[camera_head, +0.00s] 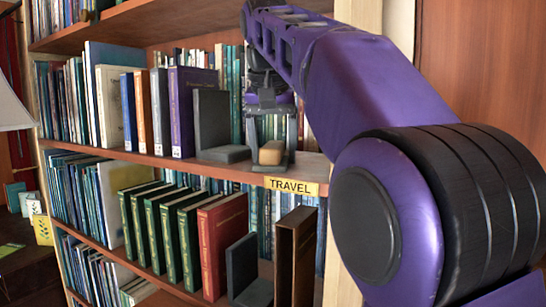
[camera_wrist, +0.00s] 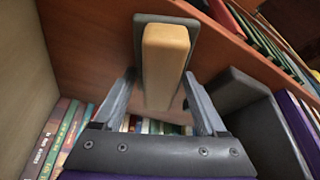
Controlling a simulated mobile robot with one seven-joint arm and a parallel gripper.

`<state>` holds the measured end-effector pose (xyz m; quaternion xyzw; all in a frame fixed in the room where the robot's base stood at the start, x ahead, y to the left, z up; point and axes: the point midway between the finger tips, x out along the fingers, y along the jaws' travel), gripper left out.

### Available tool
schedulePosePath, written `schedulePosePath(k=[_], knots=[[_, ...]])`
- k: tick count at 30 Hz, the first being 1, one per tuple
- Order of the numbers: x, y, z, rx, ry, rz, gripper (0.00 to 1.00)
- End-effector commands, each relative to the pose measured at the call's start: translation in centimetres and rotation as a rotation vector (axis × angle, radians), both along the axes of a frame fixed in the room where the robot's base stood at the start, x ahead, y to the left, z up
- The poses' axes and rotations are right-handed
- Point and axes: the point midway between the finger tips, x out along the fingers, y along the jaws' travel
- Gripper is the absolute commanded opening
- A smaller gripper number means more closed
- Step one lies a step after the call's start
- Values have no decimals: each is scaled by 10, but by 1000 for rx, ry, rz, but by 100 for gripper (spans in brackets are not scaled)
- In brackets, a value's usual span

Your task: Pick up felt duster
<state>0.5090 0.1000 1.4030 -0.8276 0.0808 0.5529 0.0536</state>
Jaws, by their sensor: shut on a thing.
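The felt duster (camera_head: 271,152) is a small block with a tan wooden back and a dark grey felt side. It is at the front of the middle shelf, just above the TRAVEL label. It also shows in the wrist view (camera_wrist: 165,62), with its long side running away from the camera. My gripper (camera_head: 274,146) reaches down onto it from above, and its two fingers (camera_wrist: 160,80) are shut on the duster, one on each side. Whether the duster still touches the shelf board, I cannot tell.
A dark grey bookend (camera_head: 212,120) stands close left of the duster, beside a purple book (camera_head: 183,110); it looms right in the wrist view (camera_wrist: 250,98). Books fill the shelf behind. The shelf's upright side (camera_wrist: 25,70) is close by. The TRAVEL label (camera_head: 291,186) is on the shelf edge.

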Motion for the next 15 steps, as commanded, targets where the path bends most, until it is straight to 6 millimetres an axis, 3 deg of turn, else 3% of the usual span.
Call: schedulePosePath(k=[11,15], knots=[[1,0,5,1,-2,0,7],[1,0,24,1,-2,-1,7]])
